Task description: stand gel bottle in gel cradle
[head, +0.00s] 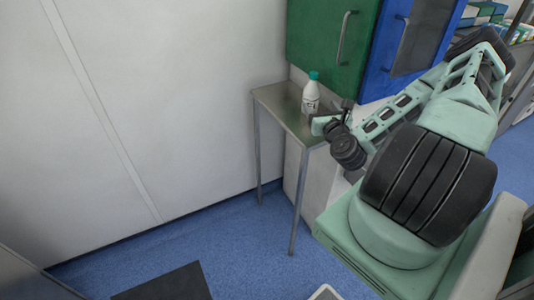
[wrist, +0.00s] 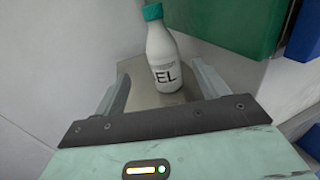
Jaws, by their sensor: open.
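The gel bottle (head: 311,95) is white with a green cap and stands upright on a small metal side table (head: 272,99). In the wrist view the gel bottle (wrist: 162,55) shows its label with the letters "EL", just beyond and between the fingers. My gripper (head: 320,122) is beside the bottle at the table's right edge. In the wrist view my gripper (wrist: 160,90) has its two fingers wide apart with nothing held between them. I cannot make out a gel cradle in either view.
A green cabinet (head: 325,45) and a blue cabinet (head: 415,45) hang above and right of the table. A white wall (head: 170,100) stands close behind it. Blue floor (head: 240,240) is open in front, with a dark mat (head: 165,285) on it.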

